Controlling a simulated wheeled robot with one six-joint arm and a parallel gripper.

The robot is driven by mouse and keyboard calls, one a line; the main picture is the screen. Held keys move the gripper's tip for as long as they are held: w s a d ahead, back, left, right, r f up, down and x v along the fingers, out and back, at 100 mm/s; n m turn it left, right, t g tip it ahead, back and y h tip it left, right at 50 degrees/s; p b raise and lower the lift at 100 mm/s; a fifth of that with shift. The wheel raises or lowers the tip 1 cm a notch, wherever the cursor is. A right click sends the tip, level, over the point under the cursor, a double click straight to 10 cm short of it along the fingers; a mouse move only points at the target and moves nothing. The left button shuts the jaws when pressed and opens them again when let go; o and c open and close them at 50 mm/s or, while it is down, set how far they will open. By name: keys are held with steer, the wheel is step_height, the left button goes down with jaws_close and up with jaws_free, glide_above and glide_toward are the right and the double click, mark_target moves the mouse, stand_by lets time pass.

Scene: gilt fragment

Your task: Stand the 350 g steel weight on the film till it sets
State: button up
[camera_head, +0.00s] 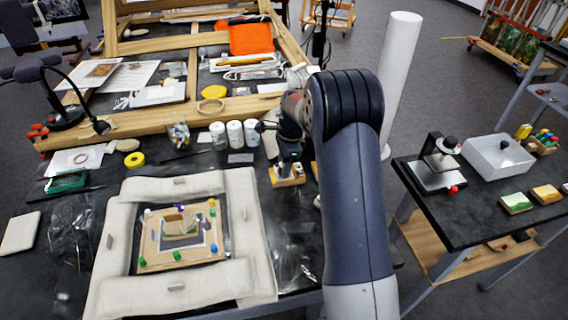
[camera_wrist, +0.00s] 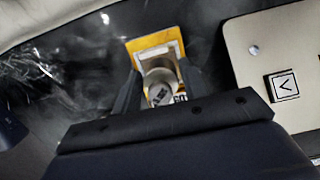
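The steel weight (camera_wrist: 160,82) is a grey cylinder with dark marking, only partly readable, between my gripper's fingers in the wrist view. Behind it is a yellow-edged block with a pale inset (camera_wrist: 150,42); the wooden block (camera_head: 287,178) shows below my gripper (camera_head: 289,168) in the head view. My gripper (camera_wrist: 160,90) has one finger on each side of the weight; whether they press on it is unclear. The fragment (camera_head: 180,227) lies on a wooden board (camera_head: 150,262) inside a white padded surround (camera_head: 112,235), left of my gripper. The film cannot be told apart on it.
White jars (camera_head: 235,133) and a clear cup of small items (camera_head: 179,134) stand behind the surround. A yellow tape roll (camera_head: 134,159) lies at left. Large wooden frames (camera_head: 150,122) fill the back. A second table (camera_head: 440,210) at right holds a press and a white box (camera_head: 497,157).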

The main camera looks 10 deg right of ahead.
steer(key=shift+r, duration=0.15)
steer(key=shift+r+p, duration=0.95)
steer(key=shift+r, duration=0.15)
steer(key=o, duration=0.6)
steer(key=shift+r+p, duration=1.85)
steer(key=shift+r, duration=0.65)
